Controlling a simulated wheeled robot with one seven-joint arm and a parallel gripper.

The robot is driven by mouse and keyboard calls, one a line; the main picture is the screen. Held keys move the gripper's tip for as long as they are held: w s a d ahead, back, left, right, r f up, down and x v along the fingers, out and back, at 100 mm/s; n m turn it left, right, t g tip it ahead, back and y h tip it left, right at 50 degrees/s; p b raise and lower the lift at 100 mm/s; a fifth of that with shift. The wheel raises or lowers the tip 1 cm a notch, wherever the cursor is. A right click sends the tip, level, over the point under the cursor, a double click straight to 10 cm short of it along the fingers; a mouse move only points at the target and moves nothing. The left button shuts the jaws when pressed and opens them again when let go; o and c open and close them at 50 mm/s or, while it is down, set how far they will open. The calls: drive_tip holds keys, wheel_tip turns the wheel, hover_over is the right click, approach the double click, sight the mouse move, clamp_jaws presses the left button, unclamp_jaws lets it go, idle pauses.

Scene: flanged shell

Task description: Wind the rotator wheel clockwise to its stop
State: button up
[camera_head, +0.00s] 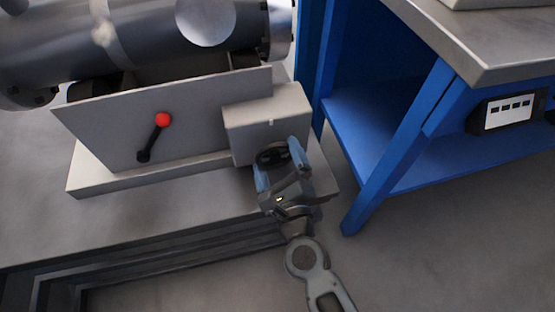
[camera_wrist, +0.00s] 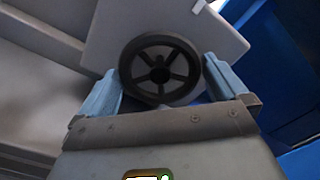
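The rotator wheel (camera_wrist: 160,70) is a dark spoked handwheel on the face of a light grey box (camera_wrist: 128,22). In the head view the wheel (camera_head: 272,157) shows as a dark shape at the box's lower right, partly hidden by my gripper (camera_head: 277,155). My gripper (camera_wrist: 161,70) has its two blue fingers apart, one at the left and one at the right of the wheel's rim in the wrist view. The fingers look close to the rim; I cannot tell whether either touches it. The wheel's lower edge is near the gripper body.
A red-knobbed lever (camera_head: 155,135) stands on the grey panel left of the box. A steel flanged cylinder (camera_head: 150,40) lies above. A blue workbench (camera_head: 400,130) stands close on the right. Dark floor rails (camera_head: 150,255) run at lower left.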

drive_tip(key=b+v, duration=0.1)
drive_tip(key=v, duration=0.6)
drive_tip(key=shift+s, duration=0.4)
drive_tip(key=shift+d, duration=0.15)
drive_tip(key=s+d+r+n+h, duration=0.1)
drive_tip(key=s+d+n+h, duration=0.2)
drive_tip(key=s+d+n, duration=0.85)
drive_tip(key=s+d+r+n+g+h, duration=0.1)
drive_tip(key=s+d+r+n, duration=0.4)
drive_tip(key=s, duration=0.3)
drive_tip(key=s+d+r+n+g+h, duration=0.1)
drive_tip(key=s+d+r+n+g, duration=0.1)
drive_tip(key=s+d+r+n, duration=0.45)
wheel_tip(320, 180, up, 23)
drive_tip(key=s+a+n+p, duration=0.1)
drive_tip(key=s+a+p, duration=0.1)
drive_tip(key=p, duration=2.3)
drive_tip(key=shift+s+a+r, duration=0.2)
drive_tip(key=shift+a, duration=0.2)
